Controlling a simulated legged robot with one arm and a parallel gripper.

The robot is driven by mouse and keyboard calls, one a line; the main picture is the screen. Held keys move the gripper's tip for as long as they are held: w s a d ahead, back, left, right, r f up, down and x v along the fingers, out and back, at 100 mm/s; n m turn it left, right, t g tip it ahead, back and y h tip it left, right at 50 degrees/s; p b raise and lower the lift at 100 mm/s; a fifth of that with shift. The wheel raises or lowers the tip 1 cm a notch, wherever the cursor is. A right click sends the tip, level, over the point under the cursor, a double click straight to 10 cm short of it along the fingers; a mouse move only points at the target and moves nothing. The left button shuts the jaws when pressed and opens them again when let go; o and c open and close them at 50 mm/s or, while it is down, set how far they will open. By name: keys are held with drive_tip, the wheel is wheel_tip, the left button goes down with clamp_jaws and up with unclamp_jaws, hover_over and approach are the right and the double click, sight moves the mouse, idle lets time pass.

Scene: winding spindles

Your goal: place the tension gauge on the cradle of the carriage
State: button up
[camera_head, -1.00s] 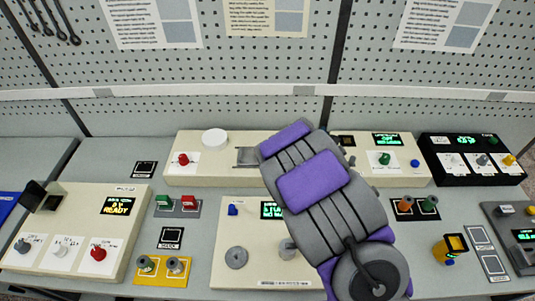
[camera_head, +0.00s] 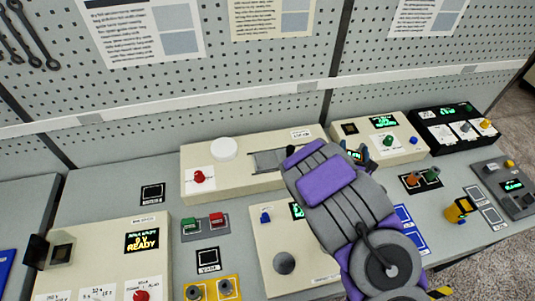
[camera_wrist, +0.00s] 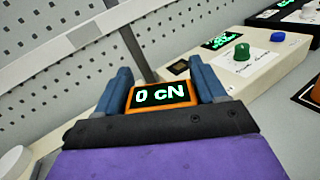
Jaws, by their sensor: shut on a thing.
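The tension gauge (camera_wrist: 161,95) is a small orange-framed device with a green "0 cN" display. My gripper (camera_wrist: 162,84) is shut on it, with one blue finger at each side, in the wrist view. In the head view the gripper (camera_head: 361,153) shows beyond my purple and grey arm, above the bench near the right part of the long beige unit, with a green display between its fingers. A grey metal part (camera_head: 268,161) lies on that unit, left of my arm; I cannot tell whether it is the carriage or its cradle. My arm hides part of the unit.
The long beige unit (camera_head: 236,177) carries a white disc (camera_head: 224,149) and red knob (camera_head: 199,176). A black panel (camera_head: 452,128) stands at its right. A yellow device (camera_head: 460,209) stands at right. The pegboard (camera_head: 270,70) rises behind the bench.

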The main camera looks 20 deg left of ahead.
drive_tip(key=s+a+f+n+g+y+p, duration=0.1)
drive_tip(key=s+a+n+y+p, duration=0.3)
drive_tip(key=s+a, duration=0.4)
drive_tip(key=s+a+f+n+g+y+p, duration=0.1)
drive_tip(key=s+a+n+g+y+p, duration=0.3)
drive_tip(key=a, duration=0.6)
drive_tip(key=w+a+b, duration=0.1)
drive_tip(key=b, duration=0.2)
drive_tip(key=w+a+t+b, duration=0.1)
drive_tip(key=a+b, duration=0.1)
drive_tip(key=b, duration=0.1)
drive_tip(key=w+a+m+t+b, duration=0.1)
drive_tip(key=b, duration=0.2)
drive_tip(key=shift+w+a+f+h+b, duration=0.25)
drive_tip(key=shift+a+f+h+b, duration=0.05)
drive_tip(key=shift+a+f, duration=0.1)
drive_tip(key=b+x, duration=0.3)
drive_tip(key=b, duration=0.4)
drive_tip(key=shift+s+a+f, duration=0.1)
drive_tip(key=shift+a, duration=0.05)
hover_over(266, 156)
drive_tip(key=shift+a+f+b, duration=0.15)
drive_tip(key=shift+b, duration=0.15)
wheel_tip(266, 156, down, 3)
drive_tip(key=shift+f, duration=0.2)
